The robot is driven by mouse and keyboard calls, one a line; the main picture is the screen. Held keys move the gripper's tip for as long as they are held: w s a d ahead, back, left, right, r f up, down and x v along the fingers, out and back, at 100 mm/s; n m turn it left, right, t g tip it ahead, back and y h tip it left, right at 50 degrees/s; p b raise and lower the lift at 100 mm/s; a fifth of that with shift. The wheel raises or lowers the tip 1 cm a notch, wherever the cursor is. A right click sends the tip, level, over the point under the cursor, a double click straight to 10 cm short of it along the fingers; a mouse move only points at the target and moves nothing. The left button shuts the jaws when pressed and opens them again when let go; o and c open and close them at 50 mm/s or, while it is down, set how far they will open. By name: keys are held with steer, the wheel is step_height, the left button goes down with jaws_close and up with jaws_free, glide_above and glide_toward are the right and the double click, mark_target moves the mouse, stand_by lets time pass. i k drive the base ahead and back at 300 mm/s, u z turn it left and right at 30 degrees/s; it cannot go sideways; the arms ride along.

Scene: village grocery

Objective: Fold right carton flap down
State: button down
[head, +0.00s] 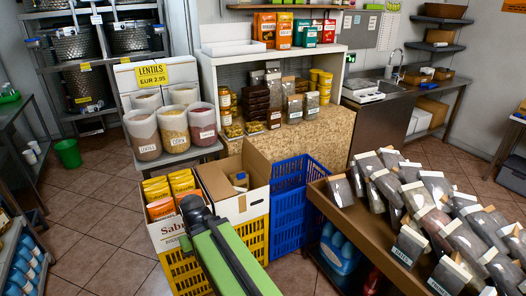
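An open carton (257,203), white outside and brown inside, stands on a yellow crate in the middle of the head view. Its right flap (257,163) appears to stand up along the carton's right side, beside the blue crate.
Left of the carton, a printed box (163,233) holds yellow and orange packs. A tall blue crate (287,218) stands close on the right. A brown tray (362,235) of grey packs fills the right front. Tiled floor is free at the left.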

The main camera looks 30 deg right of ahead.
mark_target(259, 162)
steer(key=i, duration=0.95)
